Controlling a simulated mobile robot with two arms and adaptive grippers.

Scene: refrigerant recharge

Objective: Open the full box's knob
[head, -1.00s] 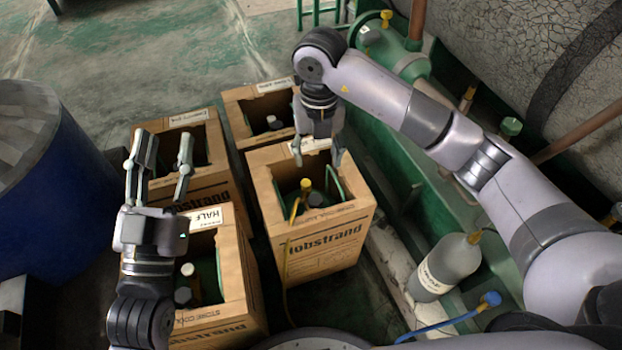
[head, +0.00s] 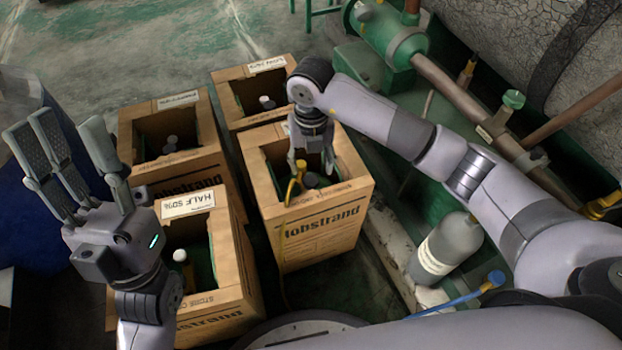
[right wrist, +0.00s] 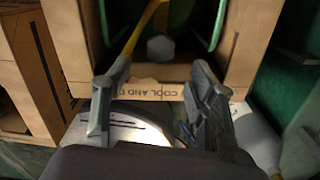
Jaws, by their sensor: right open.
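The cardboard box under my right arm (head: 320,232) holds a dark cylinder with a yellow hose fitting (head: 293,187) on it. This box's label is hidden by my arm, so I cannot read whether it says full. My right gripper (head: 313,168) is open, pointing down in the box opening, close beside the fitting. My left gripper (head: 72,150) is open, empty and raised at the left.
A box labelled HALF 50% (head: 235,265) stands front left, with two more open boxes (head: 185,180) (head: 228,78) behind. A grey bottle (head: 447,245), a blue-capped hose (head: 492,281) and green machinery (head: 405,45) lie right. A blue drum (head: 50,225) stands left.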

